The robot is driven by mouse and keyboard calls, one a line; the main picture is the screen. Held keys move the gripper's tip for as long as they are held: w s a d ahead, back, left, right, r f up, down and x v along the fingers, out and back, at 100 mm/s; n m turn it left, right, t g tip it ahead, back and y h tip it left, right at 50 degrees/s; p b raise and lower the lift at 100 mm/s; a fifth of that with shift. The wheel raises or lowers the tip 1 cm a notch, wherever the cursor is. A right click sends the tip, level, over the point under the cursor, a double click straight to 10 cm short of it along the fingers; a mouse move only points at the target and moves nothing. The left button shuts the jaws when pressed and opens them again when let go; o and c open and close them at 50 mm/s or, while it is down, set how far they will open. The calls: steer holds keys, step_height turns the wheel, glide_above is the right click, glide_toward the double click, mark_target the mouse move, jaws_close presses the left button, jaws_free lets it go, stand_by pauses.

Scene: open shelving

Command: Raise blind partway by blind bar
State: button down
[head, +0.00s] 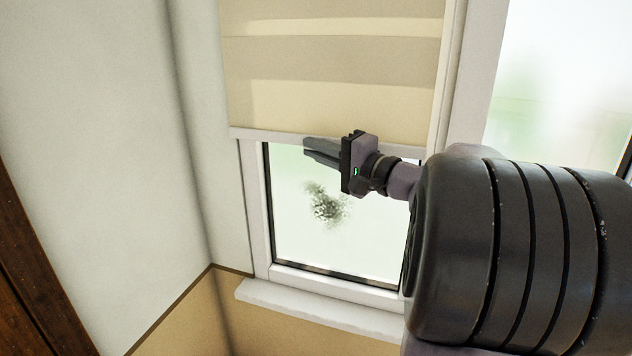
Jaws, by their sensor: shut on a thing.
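The blind (335,70) is beige with lighter and darker bands and covers the upper part of the left window. Its white blind bar (265,134) runs along the bottom edge, slightly tilted in the picture. Bare glass shows below the bar. My gripper (308,149) is at about the middle of the bar, with its fingers pointing left and shut on the bar. The fingers and my wrist hide part of the bar's right half.
The white window sill (320,311) juts out below the window. A white frame post (476,80) separates this window from another pane (560,80) at right. A pale wall (100,130) and a dark brown wooden edge (30,270) stand at left.

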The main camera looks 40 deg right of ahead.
step_height(320, 180, up, 27)
steer(key=p, duration=1)
steer(key=shift+f, duration=0.1)
steer(key=c, duration=1.6)
jaws_free()
steer(key=shift+o, duration=0.2)
steer(key=s+d+f+b, duration=0.1)
steer(key=s+d+b, duration=0.1)
steer(key=s, duration=1.5)
steer(key=shift+s+d, duration=0.15)
steer(key=shift+d, duration=0.05)
